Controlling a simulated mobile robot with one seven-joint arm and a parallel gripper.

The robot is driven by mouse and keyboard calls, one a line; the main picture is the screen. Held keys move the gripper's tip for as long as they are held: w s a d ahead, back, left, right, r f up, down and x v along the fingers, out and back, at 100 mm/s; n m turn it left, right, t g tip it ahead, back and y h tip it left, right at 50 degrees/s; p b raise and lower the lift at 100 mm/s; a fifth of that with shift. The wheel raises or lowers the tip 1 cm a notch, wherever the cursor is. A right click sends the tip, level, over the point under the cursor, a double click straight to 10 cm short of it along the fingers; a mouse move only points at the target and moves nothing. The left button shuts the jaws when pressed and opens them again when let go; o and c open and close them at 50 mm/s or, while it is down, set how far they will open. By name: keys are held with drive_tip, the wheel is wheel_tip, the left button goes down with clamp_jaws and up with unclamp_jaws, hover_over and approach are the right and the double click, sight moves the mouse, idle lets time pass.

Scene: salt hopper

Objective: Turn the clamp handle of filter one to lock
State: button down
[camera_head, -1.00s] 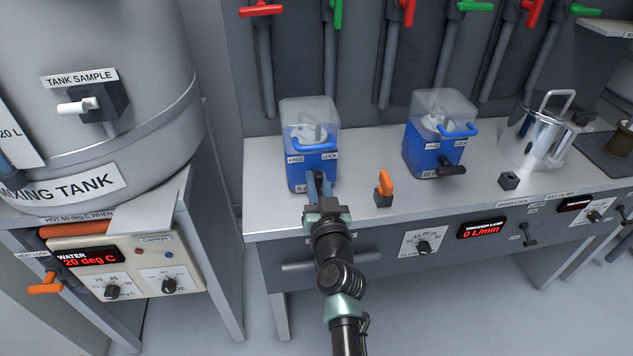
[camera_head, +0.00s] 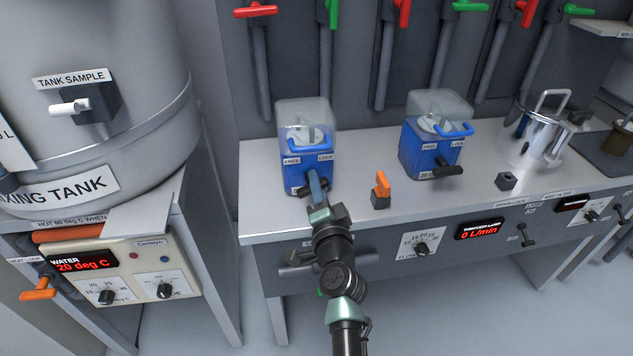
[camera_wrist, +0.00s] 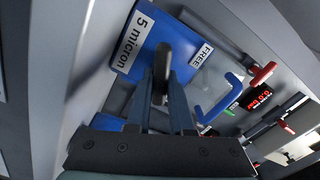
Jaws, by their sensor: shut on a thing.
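Filter one (camera_head: 291,175) is the left blue housing with a clear lid, on the steel bench. Its front carries a FREE label on the left and a LOCK label on the right in the head view. My gripper (camera_head: 314,176) is at its lower front, with its fingers shut on the dark clamp handle (camera_head: 302,189). In the wrist view the handle (camera_wrist: 178,38) stands up between my fingers (camera_wrist: 162,95), close to the FREE and 5 micron labels. My fingers hide part of the handle, so I cannot tell exactly which label it points to.
A second blue filter (camera_head: 410,155) with a black clamp handle (camera_head: 449,169) stands to the right. An orange-handled valve (camera_head: 382,188) is on the bench between them. A steel pot (camera_head: 535,140) is farther right. The mixing tank (camera_head: 130,140) is on the left.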

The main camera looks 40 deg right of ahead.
drive_tip(key=shift+f+m, duration=0.15)
drive_tip(key=shift+m, duration=0.95)
drive_tip(key=shift+f+m, duration=0.1)
drive_tip(key=shift+m, duration=1)
drive_tip(key=c, duration=0.8)
unclamp_jaws()
drive_tip(key=p+v, duration=0.3)
drive_tip(key=v, duration=1)
drive_tip(key=shift+d, duration=0.1)
